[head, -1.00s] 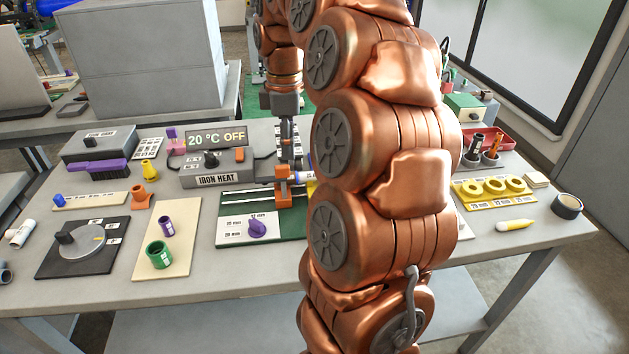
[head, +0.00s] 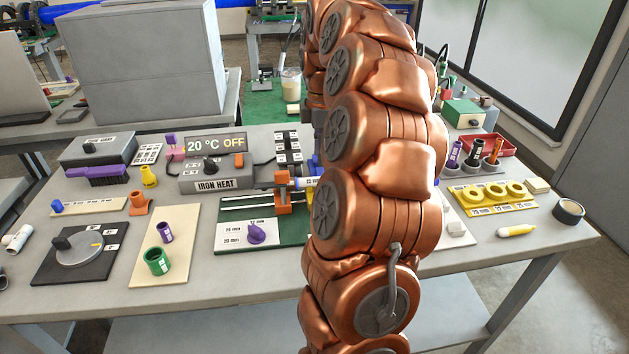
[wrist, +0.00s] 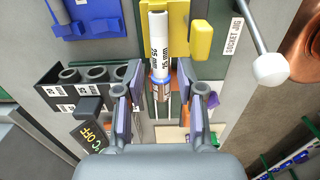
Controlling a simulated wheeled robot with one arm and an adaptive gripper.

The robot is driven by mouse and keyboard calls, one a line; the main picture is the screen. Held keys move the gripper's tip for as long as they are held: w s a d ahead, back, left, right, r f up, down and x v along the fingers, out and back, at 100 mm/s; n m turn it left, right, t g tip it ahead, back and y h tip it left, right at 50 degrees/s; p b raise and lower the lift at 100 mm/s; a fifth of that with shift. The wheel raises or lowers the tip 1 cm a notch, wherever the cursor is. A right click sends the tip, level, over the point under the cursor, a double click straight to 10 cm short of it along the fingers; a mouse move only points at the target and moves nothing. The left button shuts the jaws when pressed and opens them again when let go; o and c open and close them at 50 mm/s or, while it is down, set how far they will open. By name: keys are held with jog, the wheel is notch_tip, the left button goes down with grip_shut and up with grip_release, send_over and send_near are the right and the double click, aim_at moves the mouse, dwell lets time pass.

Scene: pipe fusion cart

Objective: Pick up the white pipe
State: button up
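In the wrist view a white pipe (wrist: 159,38) with printed labels lies lengthwise at the top centre. Its near end meets a blue and orange part (wrist: 160,84), which seems to belong to the clamp rig. My gripper (wrist: 160,97) is open, with one finger left and one right of the pipe's line, touching nothing that I can make out. In the head view my arm hides my gripper and most of the rig; the orange clamp (head: 283,192) on the green base (head: 291,232) shows just left of the arm.
In the wrist view a black rack (wrist: 63,92) with grey sockets is at left, a yellow block (wrist: 201,28) beside the pipe at right, and a white knob (wrist: 272,69) farther right. In the head view the grey iron heater (head: 212,174) stands left of my arm.

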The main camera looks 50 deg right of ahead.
aim_at(313, 182)
jog(key=shift+f+p, duration=0.5)
jog(key=shift+f, duration=3.2)
grip_shut()
